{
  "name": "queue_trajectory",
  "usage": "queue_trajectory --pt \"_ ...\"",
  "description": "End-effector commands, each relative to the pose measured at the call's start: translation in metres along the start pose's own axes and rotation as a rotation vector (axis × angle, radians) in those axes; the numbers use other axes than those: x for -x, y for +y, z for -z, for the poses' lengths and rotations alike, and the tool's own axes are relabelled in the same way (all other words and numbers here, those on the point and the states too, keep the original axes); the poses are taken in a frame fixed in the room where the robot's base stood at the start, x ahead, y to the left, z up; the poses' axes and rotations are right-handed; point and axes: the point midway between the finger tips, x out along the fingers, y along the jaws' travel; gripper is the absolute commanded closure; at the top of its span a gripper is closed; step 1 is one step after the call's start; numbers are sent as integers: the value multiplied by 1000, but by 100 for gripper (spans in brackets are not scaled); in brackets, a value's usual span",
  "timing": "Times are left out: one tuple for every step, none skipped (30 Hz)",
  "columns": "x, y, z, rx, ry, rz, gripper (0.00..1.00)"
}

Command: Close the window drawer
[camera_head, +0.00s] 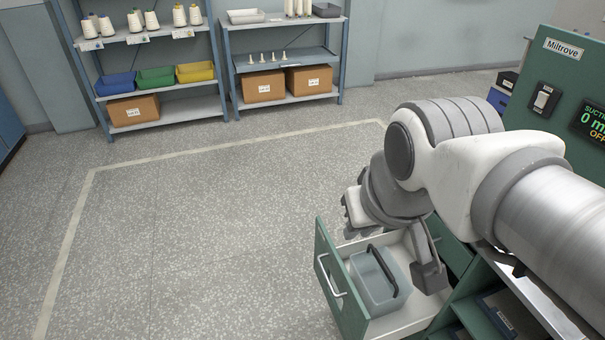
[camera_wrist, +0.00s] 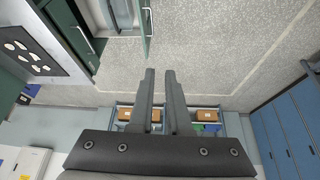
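The open drawer (camera_head: 340,280) has a green front with a pale bar handle and a white inside. It is pulled well out of the green cabinet and holds a grey-blue bin (camera_head: 372,285) with a dark handle. In the wrist view the green drawer front (camera_wrist: 146,32) shows at the top, left of my fingertips' line. My gripper (camera_head: 352,212) is above and behind the drawer in the head view, partly hidden by my wrist. In the wrist view my gripper's fingers (camera_wrist: 160,74) stand apart with a narrow empty gap.
The green cabinet (camera_head: 565,80) with a switch and display stands at right. Shelves (camera_head: 185,105) with cones, coloured bins and boxes stand at the back wall. The floor (camera_head: 210,230) in front of the drawer is clear. Blue cabinets (camera_wrist: 293,120) show at right in the wrist view.

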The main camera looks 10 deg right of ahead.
Motion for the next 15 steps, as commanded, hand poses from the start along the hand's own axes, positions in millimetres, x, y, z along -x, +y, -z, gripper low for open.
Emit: queue_trajectory --pt "-9 0 0 22 -34 -3 95" --pt "-13 -1 2 38 -54 -6 100" --pt "-20 -1 3 61 -85 -10 100" --pt "-26 -1 5 80 -111 -15 100" --pt "-32 -1 6 100 -137 -19 100" --pt "-40 -2 8 128 -172 -26 100" --pt "-46 -2 9 149 -198 -32 100" --pt "-52 -2 10 171 -225 -37 100" --pt "-61 -3 12 200 -259 -46 100" --pt "-67 -4 14 222 -283 -51 100" --pt "-74 -4 15 244 -310 -58 100" --pt "-83 -5 16 272 -343 -67 100" --pt "-90 -6 17 294 -368 -74 100" --pt "-96 -6 18 316 -393 -82 100" --pt "-106 -7 19 346 -426 -92 100"
